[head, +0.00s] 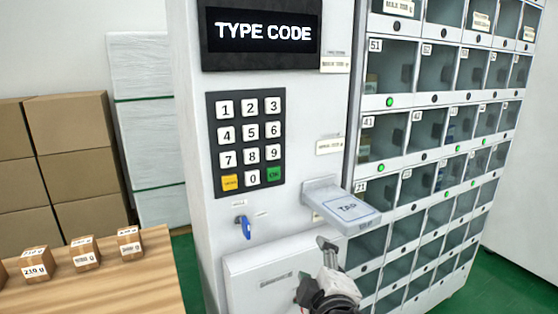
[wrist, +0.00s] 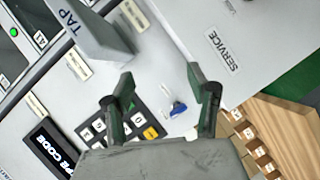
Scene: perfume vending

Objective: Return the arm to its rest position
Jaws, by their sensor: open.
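My gripper (head: 328,262) is at the bottom of the head view, in front of the vending machine's lower panel and below the grey TAP reader (head: 348,212). In the wrist view my gripper (wrist: 166,96) has its two dark fingers spread apart, with nothing between them. Past the fingers show the machine's white front, the keypad (wrist: 125,125) and a blue key (wrist: 178,108). The TAP reader (wrist: 85,30) is close at the upper left of the wrist view. My forearm is mostly out of the head view.
The machine has a screen reading TYPE CODE (head: 263,31) and a wall of glass-doored compartments (head: 440,130) on the right. A wooden table (head: 125,285) with small labelled boxes (head: 85,252) stands at lower left. Large cartons (head: 72,122) are stacked behind it.

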